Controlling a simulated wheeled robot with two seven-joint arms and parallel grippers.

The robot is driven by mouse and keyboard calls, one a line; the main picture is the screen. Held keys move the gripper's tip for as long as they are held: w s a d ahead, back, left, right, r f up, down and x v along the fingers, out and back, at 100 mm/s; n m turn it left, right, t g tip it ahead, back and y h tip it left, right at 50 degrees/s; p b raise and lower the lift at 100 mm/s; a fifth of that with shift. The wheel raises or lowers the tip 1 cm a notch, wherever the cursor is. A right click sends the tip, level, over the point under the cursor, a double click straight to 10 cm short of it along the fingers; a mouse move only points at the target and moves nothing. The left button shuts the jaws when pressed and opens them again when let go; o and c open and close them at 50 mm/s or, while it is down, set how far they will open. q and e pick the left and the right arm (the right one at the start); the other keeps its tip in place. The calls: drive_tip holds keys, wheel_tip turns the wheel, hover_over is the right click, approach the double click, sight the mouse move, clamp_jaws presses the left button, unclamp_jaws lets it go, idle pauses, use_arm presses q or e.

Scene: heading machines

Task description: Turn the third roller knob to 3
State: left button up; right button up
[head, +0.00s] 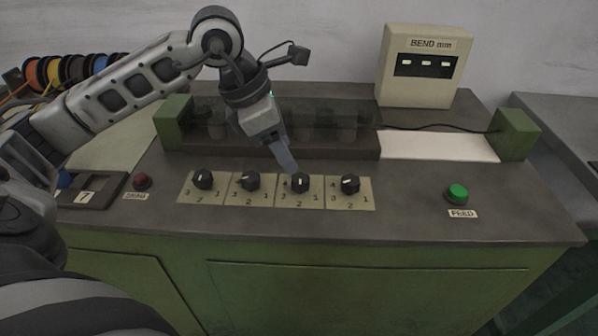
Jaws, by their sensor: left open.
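Several black roller knobs sit in a row on beige plates marked with numbers. The third knob from the left (300,182) is on its own plate (299,200), with a light pointer mark near its top edge. My left gripper (288,163) reaches in from the left and points down just behind and above the third knob. It is open, and its fingers appear to hold nothing. I cannot tell whether a fingertip touches the knob. The first knob (203,179), second knob (250,181) and fourth knob (350,184) are in view. My right gripper is not in view.
A dark roller housing with a clear cover (350,133) runs behind the knobs between green end blocks. A green FEED button (457,193) is at the right, a red button (142,182) at the left. A BEND display box (423,92) stands at the back.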

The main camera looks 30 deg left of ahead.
sight(302, 178)
use_arm(q)
drive_tip(key=x, duration=0.7)
drive_tip(key=shift+w, duration=0.1)
drive_tip(key=c, duration=1)
